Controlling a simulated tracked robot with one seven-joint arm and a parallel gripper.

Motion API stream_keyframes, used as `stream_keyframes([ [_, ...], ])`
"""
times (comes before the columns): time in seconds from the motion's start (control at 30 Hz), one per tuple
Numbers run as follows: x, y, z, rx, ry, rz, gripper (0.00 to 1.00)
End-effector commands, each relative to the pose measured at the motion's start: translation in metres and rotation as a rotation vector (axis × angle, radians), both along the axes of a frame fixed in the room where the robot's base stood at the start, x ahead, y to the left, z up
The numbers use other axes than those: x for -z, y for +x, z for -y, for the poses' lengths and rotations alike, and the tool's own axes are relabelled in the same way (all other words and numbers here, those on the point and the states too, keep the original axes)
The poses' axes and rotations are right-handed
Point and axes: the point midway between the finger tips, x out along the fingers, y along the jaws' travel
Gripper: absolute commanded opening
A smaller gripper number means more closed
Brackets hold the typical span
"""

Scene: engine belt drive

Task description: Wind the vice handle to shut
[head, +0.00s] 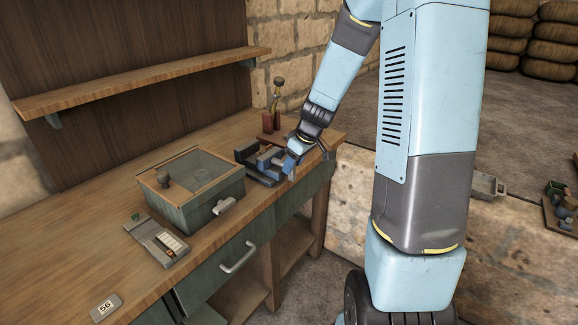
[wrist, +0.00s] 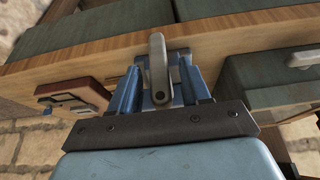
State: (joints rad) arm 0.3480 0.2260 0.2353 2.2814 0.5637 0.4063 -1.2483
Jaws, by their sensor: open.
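The vice (head: 248,151), dark with blue-grey parts, is at the far end of the workbench top in the head view. My gripper (head: 292,162) is at its right side, close to the bench's front edge, and hides part of it. In the wrist view, a grey rounded lever, which looks like the vice handle (wrist: 158,62), stands between the two blue fingers of my gripper (wrist: 157,84). The fingers are apart, one on each side of the lever. Gaps show beside it, though I cannot tell whether either finger touches it. In the head view the handle is mostly hidden by my gripper.
A green box with a glass lid (head: 190,205) stands left of the vice on the workbench (head: 75,268). A small tray (head: 158,240) and a number plate (head: 106,307) lie nearer. A shelf (head: 150,80) hangs above.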

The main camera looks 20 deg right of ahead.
Motion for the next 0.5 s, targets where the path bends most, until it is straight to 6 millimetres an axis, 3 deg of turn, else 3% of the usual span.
stream_keyframes([
  [0.2,0.0106,0.0033,-0.0033,-0.001,0.000,0.000,0.47],
  [0.5,0.0113,0.0037,-0.0036,-0.001,0.000,0.000,0.46],
])
